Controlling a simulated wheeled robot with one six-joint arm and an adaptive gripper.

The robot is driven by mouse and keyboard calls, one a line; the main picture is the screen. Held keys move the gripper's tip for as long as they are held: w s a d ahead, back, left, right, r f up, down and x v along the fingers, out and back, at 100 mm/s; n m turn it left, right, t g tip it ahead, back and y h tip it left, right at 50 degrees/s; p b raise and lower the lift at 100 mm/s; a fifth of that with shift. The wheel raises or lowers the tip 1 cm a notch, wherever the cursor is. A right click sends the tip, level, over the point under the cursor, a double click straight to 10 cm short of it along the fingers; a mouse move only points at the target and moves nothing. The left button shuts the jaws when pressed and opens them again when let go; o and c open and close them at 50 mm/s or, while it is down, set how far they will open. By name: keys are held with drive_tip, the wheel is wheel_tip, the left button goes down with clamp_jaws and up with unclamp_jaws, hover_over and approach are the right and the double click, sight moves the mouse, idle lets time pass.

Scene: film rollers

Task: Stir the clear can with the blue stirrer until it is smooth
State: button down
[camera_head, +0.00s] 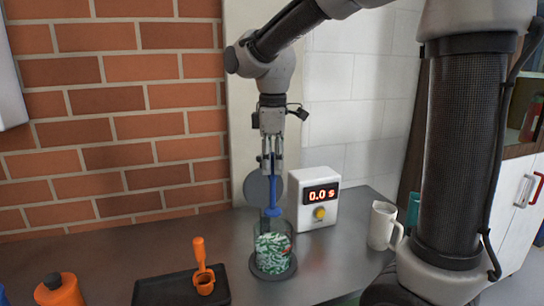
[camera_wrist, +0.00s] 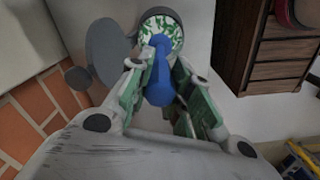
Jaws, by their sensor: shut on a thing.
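The clear can (camera_head: 273,252) stands on a dark round base on the grey counter, with a green and white streaked mix inside. The mix (camera_wrist: 153,27) also shows in the wrist view. The blue stirrer (camera_head: 271,190) hangs upright from my gripper (camera_head: 271,150), its lower end at the can's mouth. I cannot tell how deep it reaches. In the wrist view my gripper (camera_wrist: 162,85) is shut on the stirrer (camera_wrist: 160,82), which points toward the can.
A white timer box (camera_head: 314,198) reading 0.0 s stands right of the can. A white jug (camera_head: 382,225) is further right. A grey round disc (camera_head: 255,189) is behind the stirrer.

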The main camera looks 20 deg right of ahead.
sight(273, 210)
drive_tip(key=shift+f, duration=6.95)
